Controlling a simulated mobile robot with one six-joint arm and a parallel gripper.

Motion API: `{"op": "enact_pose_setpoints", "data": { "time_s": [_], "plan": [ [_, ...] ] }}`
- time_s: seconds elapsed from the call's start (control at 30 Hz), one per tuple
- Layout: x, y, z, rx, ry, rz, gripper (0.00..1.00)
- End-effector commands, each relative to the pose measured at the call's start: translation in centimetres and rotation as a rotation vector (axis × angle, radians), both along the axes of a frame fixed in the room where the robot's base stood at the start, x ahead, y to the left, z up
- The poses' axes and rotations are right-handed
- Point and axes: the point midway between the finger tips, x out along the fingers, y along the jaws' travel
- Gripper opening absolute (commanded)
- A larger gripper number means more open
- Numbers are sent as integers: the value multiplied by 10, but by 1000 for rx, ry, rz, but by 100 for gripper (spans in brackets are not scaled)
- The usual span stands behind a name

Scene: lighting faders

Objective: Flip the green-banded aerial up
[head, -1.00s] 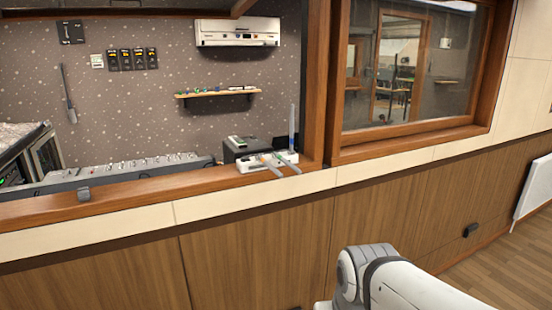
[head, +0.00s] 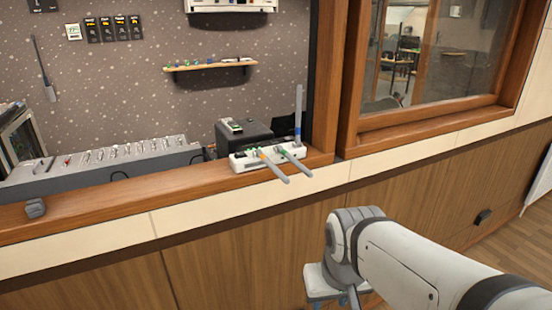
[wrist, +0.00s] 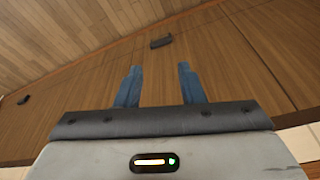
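A white aerial unit (head: 240,162) sits on the wooden ledge. A grey aerial with a blue band (head: 298,112) stands upright at its right end. Two grey aerials are folded down over the ledge's front edge. The left one (head: 276,170) has an orange band near its base; the right one (head: 296,162) appears to be the green-banded aerial, with green near its base. My gripper (head: 350,296) is low in front of the wood-panelled wall, below and right of the unit, touching nothing visible. In the wrist view its two blue fingers (wrist: 159,78) are spread, with nothing between them.
A mixing console (head: 100,165) lies behind the ledge at the left. A black box (head: 243,136) stands just behind the aerial unit. A window frame post (head: 328,80) rises right of the unit. A small dark box (head: 36,208) is on the ledge's left. Space before the wall is free.

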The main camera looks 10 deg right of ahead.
Motion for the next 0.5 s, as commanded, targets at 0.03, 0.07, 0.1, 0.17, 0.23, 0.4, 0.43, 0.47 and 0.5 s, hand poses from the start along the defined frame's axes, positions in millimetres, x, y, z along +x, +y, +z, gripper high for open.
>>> {"op": "enact_pose_setpoints", "data": {
  "time_s": [0.03,0.07,0.1,0.17,0.23,0.4,0.43,0.47,0.5],
  "plan": [
    [5,-1,-2,-4,-15,-2,35],
    [10,-2,-3,-6,-30,-3,35],
    [19,-3,-5,-12,-61,6,35],
    [38,-8,-8,-26,-126,5,35],
    [68,-15,-11,-46,-229,2,35],
    [148,-33,-8,-93,-543,19,35],
    [161,-35,-6,-99,-598,27,35],
    [174,-36,-3,-106,-656,35,35],
    [189,-39,0,-114,-732,42,35]
  ]
}}
